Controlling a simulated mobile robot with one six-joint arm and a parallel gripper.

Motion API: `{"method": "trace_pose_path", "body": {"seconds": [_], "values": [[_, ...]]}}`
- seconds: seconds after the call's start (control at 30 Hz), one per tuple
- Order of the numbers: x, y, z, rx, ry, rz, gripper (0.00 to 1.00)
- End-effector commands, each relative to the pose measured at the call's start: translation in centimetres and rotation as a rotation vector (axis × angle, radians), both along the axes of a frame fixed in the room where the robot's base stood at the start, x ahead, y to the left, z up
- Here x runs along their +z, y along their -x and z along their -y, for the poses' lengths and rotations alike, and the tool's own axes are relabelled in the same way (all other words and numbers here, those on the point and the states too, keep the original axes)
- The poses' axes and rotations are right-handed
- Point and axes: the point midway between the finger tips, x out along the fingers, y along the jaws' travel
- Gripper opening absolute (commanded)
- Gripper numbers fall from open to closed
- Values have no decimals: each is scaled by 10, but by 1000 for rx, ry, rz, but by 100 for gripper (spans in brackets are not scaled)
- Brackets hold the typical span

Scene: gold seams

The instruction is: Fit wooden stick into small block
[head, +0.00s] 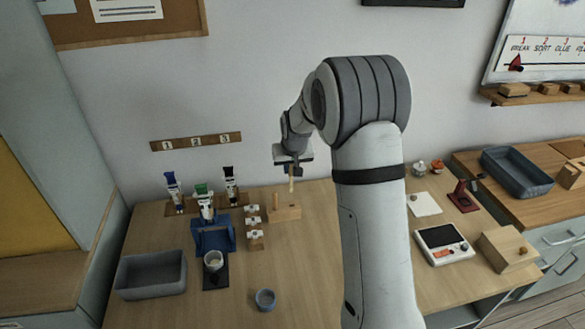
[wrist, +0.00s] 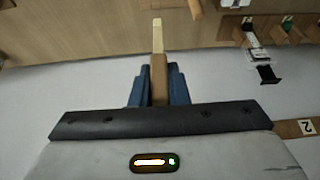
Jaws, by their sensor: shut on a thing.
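My gripper (head: 292,166) is above the back of the table, its jaws pointing down. It is shut on the wooden stick (head: 291,185), which hangs from the jaws. In the wrist view the stick (wrist: 158,42) sticks out between the blue fingers (wrist: 157,85), pale at its tip and browner near the jaws. The small block (head: 285,213), of light wood, stands on the table beneath the stick. From the head view I cannot tell whether the tip touches the block. In the wrist view a wooden piece (wrist: 180,8), probably the block, is cut off at the top edge, apart from the tip.
Left of the block stand small white-topped pieces (head: 254,224), a blue stand (head: 212,234) and several tubes. A grey tray (head: 151,274) and a blue cup (head: 265,299) are nearer the front. The table between cup and block is clear.

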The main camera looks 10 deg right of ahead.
Motion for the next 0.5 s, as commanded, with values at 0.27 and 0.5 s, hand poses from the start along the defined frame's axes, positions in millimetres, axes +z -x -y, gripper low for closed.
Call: {"method": "trace_pose_path", "body": {"seconds": [0.27,0.5], "values": [[-12,0,2,-4,-1,-1,0],[-28,0,3,-4,0,-1,0]]}}
